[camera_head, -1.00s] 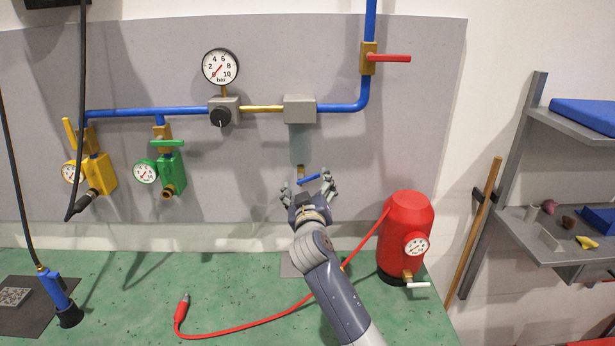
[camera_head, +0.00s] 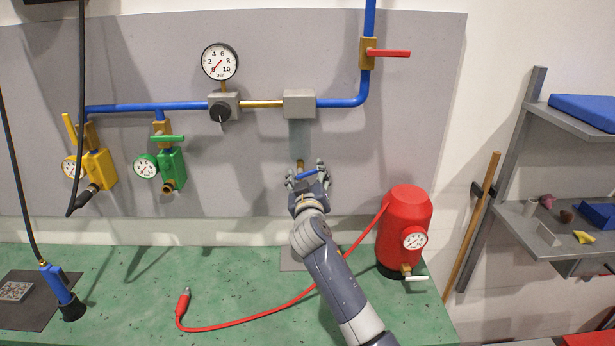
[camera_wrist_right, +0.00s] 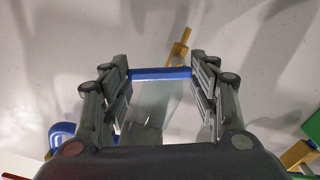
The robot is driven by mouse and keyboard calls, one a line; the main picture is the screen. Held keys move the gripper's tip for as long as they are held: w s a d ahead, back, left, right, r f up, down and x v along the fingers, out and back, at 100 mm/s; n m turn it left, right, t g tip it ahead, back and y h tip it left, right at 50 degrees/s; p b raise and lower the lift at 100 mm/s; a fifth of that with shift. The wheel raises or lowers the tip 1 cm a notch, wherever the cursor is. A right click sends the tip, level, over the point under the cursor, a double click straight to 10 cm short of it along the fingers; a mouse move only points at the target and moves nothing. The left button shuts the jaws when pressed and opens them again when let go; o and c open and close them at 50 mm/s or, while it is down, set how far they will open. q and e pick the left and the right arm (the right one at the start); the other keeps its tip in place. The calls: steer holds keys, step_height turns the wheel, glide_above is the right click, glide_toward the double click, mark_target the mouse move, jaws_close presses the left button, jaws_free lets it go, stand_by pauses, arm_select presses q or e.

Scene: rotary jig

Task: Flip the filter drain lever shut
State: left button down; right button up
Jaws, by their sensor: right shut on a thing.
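The filter is a grey block (camera_head: 299,104) with a clear bowl (camera_head: 299,137) below it, mounted on the wall panel. A brass drain fitting (camera_head: 300,164) comes out under the bowl, with the blue drain lever (camera_head: 306,175) at it. The lever lies crosswise, slightly tilted. My right gripper (camera_head: 307,173) is at the lever from below, shut on it. In the right wrist view the blue lever (camera_wrist_right: 160,74) spans between the two fingers (camera_wrist_right: 160,84), with the brass fitting (camera_wrist_right: 180,46) and clear bowl (camera_wrist_right: 150,103) behind. My left gripper is not in view.
A red tank (camera_head: 405,225) stands on the green bench right of my arm, its red hose (camera_head: 260,318) running under my arm. A red-handled valve (camera_head: 388,53) is up right. Yellow (camera_head: 99,168) and green (camera_head: 171,167) regulators hang left.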

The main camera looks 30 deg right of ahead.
steer(key=m+b, duration=0.2)
steer(key=f+m+b, duration=0.1)
steer(key=m+b, duration=0.2)
steer(key=shift+d, duration=0.1)
steer(key=shift+r, duration=0.1)
steer(key=o, duration=1.1)
steer(key=v, duration=1.2)
